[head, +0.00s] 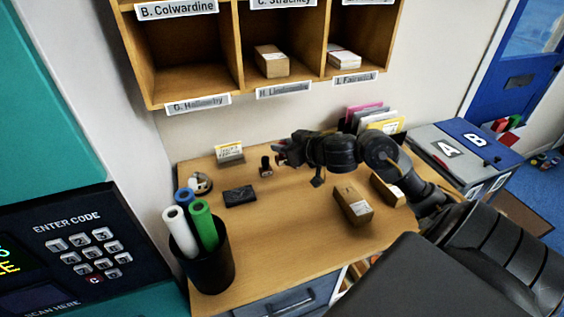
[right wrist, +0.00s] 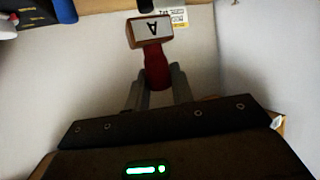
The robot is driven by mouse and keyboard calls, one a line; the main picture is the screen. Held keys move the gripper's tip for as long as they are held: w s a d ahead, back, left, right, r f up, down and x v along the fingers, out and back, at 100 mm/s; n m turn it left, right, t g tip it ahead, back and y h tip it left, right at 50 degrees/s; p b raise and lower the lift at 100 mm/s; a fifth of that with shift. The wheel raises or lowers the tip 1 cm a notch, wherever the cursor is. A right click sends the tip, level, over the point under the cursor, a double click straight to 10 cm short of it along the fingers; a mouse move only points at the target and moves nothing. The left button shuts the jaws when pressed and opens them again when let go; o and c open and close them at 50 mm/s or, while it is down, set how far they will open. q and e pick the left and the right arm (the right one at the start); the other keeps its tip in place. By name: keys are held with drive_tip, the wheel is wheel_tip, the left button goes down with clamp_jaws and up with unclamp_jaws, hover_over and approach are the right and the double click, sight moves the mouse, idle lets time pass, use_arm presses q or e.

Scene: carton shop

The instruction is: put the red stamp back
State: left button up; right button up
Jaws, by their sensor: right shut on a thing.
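My right gripper (right wrist: 155,85) is shut on the red stamp (right wrist: 157,68), its fingers on either side of the red handle. In the right wrist view the stamp's flat face, marked with a letter A, points up the picture. In the head view the gripper (head: 284,154) is above the back of the wooden desk, and only a small reddish bit of the stamp (head: 280,157) shows. A small dark stamp-like object (head: 265,167) stands on the desk just left of the gripper. A flat black pad (head: 240,196) lies nearer. My left gripper is not in view.
A small card sign (head: 229,152) stands at the back of the desk (head: 285,235). A black bin of rolls (head: 205,268) stands front left. Small cartons (head: 352,205) lie right, near my arm. Pigeonholes (head: 240,50) hang above. The front middle is clear.

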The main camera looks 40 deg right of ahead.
drive_tip(key=shift+w+d+f+b, duration=0.2)
drive_tip(key=shift+w+d+f, duration=0.85)
drive_tip(key=shift+f, duration=0.75)
drive_tip(key=shift+w+d+f+b, duration=0.2)
drive_tip(key=shift+w+d+f, duration=0.55)
drive_tip(key=shift+w+f, duration=0.8)
drive_tip(key=shift+w+d+f+b, duration=0.2)
drive_tip(key=shift+w+d+f, duration=0.7)
drive_tip(key=shift+f, duration=1.1)
drive_tip(key=shift+f, duration=0.1)
drive_tip(key=o, duration=0.4)
drive_tip(key=shift+f, duration=0.1)
drive_tip(key=shift+c, duration=0.2)
drive_tip(key=shift+o, duration=0.7)
drive_tip(key=shift+r, duration=0.3)
drive_tip(key=v, duration=1.2)
